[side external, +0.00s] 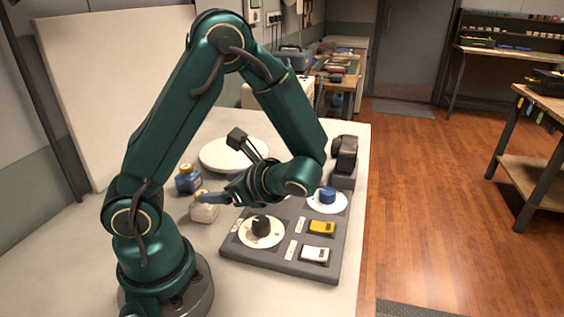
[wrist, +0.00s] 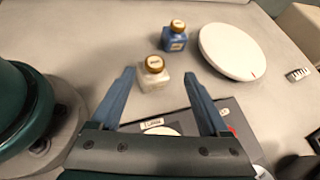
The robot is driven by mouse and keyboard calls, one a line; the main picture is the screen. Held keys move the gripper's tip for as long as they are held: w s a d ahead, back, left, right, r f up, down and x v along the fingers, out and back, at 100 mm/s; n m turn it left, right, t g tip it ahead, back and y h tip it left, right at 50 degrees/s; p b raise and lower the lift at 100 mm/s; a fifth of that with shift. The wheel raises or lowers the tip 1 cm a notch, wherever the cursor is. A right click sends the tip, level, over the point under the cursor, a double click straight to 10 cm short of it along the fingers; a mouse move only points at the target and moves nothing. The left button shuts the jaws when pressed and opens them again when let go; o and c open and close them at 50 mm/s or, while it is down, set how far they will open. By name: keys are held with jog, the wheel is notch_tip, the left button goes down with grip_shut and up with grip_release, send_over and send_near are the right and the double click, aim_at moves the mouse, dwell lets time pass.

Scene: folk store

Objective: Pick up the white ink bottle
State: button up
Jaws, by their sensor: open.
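The white ink bottle (wrist: 153,80) stands upright on the table with a tan cap, ahead of and between the fingertips in the wrist view. It also shows in the side external view (side external: 204,212), beside the gripper's fingertips and partly covered by them. My gripper (wrist: 160,82) is open, with one blue finger on each side of the bottle's line; I cannot tell whether a finger touches it. In the side external view my gripper (side external: 212,198) comes in from the right, low over the table. Nothing is held.
A blue ink bottle (wrist: 175,38) stands close behind the white one. A round white disc (wrist: 232,50) lies to its right. A grey control panel (side external: 285,262) with knobs and switches lies under my wrist. A dark device (side external: 345,155) stands at the table's right edge.

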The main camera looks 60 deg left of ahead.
aim_at(204, 205)
jog(key=shift+s+a+f+m+g+y, duration=0.1)
jog(key=shift+s+f+m+g+y, duration=0.15)
jog(key=shift+f, duration=0.2)
jog(key=shift+s+f+m+g+y, duration=0.1)
jog(key=shift+f+m, duration=0.25)
jog(key=shift+f, duration=0.05)
jog(key=shift+x, duration=2.45)
grip_shut()
